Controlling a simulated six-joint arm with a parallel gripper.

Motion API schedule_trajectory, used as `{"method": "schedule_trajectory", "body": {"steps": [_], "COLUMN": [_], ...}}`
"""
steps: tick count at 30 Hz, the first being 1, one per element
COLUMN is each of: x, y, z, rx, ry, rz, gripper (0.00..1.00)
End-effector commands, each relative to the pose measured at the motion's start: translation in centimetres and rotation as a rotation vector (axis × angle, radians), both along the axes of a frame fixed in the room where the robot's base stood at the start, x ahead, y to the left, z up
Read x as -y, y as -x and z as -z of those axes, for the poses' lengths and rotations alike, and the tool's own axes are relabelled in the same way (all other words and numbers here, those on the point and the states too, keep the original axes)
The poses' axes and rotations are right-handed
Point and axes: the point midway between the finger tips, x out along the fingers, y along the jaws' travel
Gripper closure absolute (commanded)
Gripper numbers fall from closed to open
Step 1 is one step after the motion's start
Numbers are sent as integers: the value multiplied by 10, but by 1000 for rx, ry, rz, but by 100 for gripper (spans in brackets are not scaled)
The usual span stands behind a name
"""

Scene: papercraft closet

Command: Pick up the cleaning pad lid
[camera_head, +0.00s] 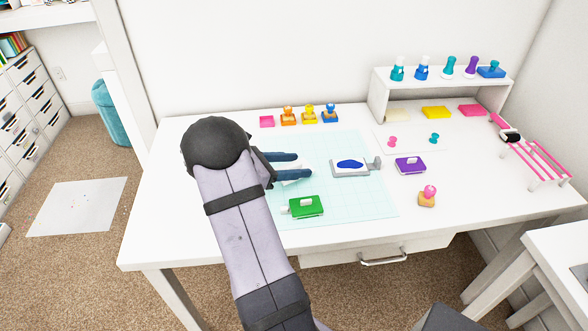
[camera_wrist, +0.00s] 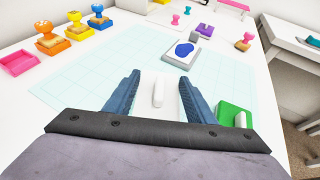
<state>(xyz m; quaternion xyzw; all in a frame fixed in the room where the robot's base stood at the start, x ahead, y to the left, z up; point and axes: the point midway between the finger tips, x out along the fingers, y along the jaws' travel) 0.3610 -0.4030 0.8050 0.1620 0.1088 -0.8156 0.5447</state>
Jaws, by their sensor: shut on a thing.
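The white cleaning pad lid (camera_wrist: 157,90), a flat block with a raised white handle, lies between my fingers in the wrist view. My gripper (camera_wrist: 159,80) is shut on it, with one dark blue finger along each side. In the head view my gripper (camera_head: 303,165) is over the left part of the pale cutting mat (camera_head: 340,208). There the white lid (camera_head: 293,179) shows only partly beside the fingers. I cannot tell whether it is lifted clear of the mat or what lies under it.
A grey-framed piece with a blue oval (camera_head: 350,164) is right of my gripper. A green pad (camera_head: 306,207) is close in front, and a purple pad (camera_head: 410,165) is farther right. Several stamps (camera_head: 309,114) stand behind. A white shelf (camera_head: 440,92) is at back right.

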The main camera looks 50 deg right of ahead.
Motion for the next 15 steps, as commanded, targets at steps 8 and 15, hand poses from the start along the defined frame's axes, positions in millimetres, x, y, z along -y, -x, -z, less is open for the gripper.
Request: {"method": "schedule_trajectory", "body": {"steps": [8,15], "x": [0,0], "y": [-1,0], "z": [-49,-78], "rx": [6,3], "ry": [2,1], "rz": [0,0], "gripper": [71,71]}}
